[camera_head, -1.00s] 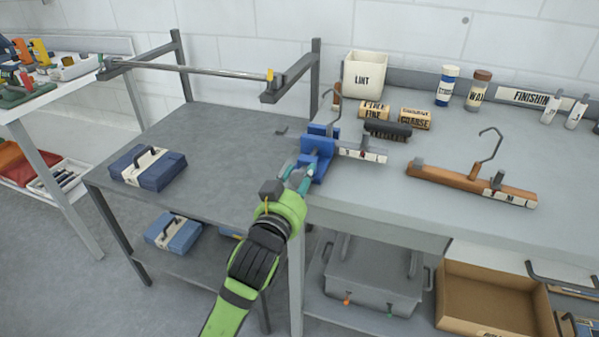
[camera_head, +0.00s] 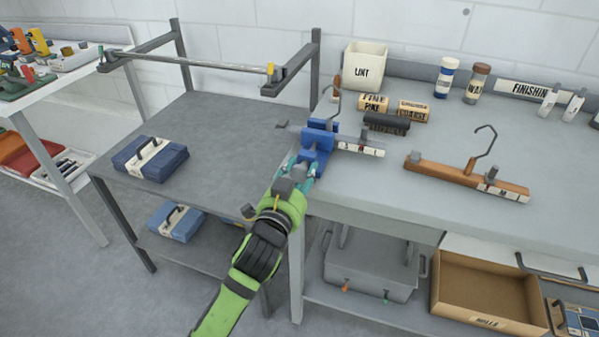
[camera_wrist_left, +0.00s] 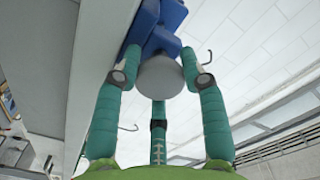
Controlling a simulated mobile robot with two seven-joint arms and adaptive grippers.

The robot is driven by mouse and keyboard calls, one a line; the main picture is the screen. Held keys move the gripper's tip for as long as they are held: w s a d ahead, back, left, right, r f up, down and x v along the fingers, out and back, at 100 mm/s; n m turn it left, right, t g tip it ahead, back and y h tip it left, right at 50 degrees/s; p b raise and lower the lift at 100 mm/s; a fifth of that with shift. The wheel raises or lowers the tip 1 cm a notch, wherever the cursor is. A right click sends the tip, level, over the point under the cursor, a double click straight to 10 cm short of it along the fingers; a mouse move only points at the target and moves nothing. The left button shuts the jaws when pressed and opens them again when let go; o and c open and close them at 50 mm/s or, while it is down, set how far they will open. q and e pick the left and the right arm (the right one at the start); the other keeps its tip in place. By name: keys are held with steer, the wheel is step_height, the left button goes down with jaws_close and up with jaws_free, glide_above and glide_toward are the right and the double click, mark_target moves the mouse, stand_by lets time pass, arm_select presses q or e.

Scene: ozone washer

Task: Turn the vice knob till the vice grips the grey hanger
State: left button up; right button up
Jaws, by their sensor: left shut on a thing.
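The blue vice (camera_head: 316,148) sits at the left edge of the grey workbench. The grey hanger (camera_head: 360,147) lies across it with a white label on its right arm and its hook upward; its middle is partly hidden by the vice. My left gripper (camera_head: 304,168) is at the front of the vice. In the left wrist view, its teal fingers close around the round grey vice knob (camera_wrist_left: 160,76), with the blue vice (camera_wrist_left: 158,28) just beyond. I cannot tell whether the jaws touch the hanger. My right gripper is out of view.
A wooden hanger (camera_head: 468,178) lies to the right on the bench. A black brush (camera_head: 386,123), small blocks, a LINT bin (camera_head: 365,68) and two bottles stand behind.

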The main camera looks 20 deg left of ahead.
arm_select(q)
steer(key=shift+r, duration=0.55)
steer(key=o, duration=1.1)
steer(key=shift+o, duration=0.2)
steer(key=shift+d+f, duration=0.15)
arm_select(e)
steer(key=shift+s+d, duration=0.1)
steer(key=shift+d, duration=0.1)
arm_select(q)
steer(key=shift+f, duration=0.1)
steer(key=s, duration=0.8)
